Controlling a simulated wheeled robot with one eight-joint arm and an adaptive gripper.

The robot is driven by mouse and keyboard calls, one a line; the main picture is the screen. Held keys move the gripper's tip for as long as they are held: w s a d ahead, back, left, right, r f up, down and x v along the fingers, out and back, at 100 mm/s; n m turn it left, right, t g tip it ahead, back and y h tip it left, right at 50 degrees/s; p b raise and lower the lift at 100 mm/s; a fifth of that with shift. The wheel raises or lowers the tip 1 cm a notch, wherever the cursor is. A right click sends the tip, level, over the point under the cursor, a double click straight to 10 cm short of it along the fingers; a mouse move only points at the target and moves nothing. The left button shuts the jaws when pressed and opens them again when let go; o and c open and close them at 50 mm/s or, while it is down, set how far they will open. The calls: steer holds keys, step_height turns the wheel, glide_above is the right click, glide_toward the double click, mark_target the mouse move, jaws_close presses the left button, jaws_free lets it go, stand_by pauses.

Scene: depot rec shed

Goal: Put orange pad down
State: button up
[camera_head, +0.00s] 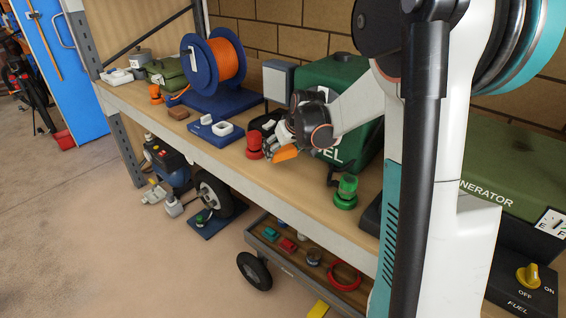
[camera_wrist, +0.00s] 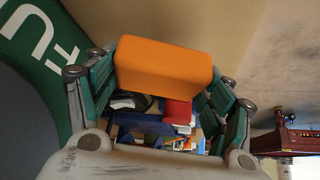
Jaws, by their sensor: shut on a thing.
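The orange pad (camera_head: 286,153) is a small rounded block. My gripper (camera_head: 279,142) is shut on it and holds it above the front part of the wooden workbench (camera_head: 262,177), beside the green fuel can (camera_head: 335,150). In the wrist view the orange pad (camera_wrist: 163,69) spans between the teal-padded fingers of my gripper (camera_wrist: 158,84). Whether its underside touches anything is hard to tell. My wrist hides part of the bench behind it.
A red knob (camera_head: 254,146) stands left of the pad and a green knob (camera_head: 345,190) right. A blue tray with white pieces (camera_head: 215,130) and an orange cable reel (camera_head: 228,60) are farther left. A lower trolley (camera_head: 275,245) holds small items. Bare bench lies along the front edge.

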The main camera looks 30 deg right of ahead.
mark_target(283, 159)
step_height(283, 159, down, 4)
steer(key=shift+r+b, duration=0.15)
steer(key=shift+b, duration=0.65)
steer(key=shift+d+f+b, duration=0.25)
steer(key=shift+f+b, duration=0.05)
steer(key=shift+f, duration=0.05)
steer(key=shift+r, duration=0.1)
steer(key=o, duration=1.1)
steer(key=shift+o, duration=0.2)
